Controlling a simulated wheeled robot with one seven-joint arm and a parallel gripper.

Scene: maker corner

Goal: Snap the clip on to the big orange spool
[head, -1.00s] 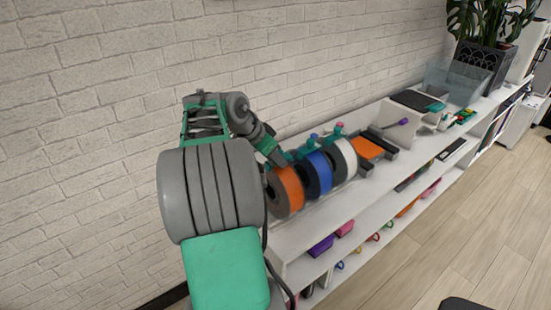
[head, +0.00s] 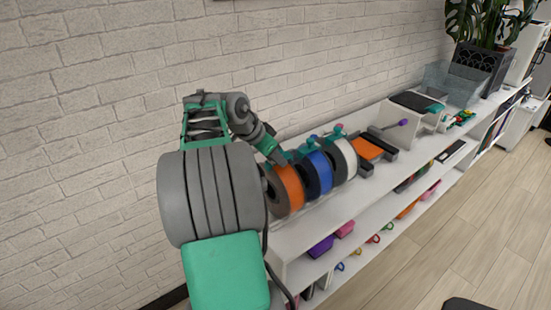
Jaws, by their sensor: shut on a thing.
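The big orange spool (head: 289,188) stands upright at the near left end of the white shelf top, with a dark grey side. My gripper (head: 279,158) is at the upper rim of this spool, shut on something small. The clip in the jaws is mostly hidden by the fingers, and only a bit of teal shows beside them. I cannot tell whether the clip touches the rim or sits on it.
A blue spool (head: 319,173) and a white spool (head: 345,158) stand close to the right, with small teal pieces at their tops. An orange item (head: 368,147) lies beyond them. The brick wall (head: 310,60) is close behind the shelf (head: 300,236).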

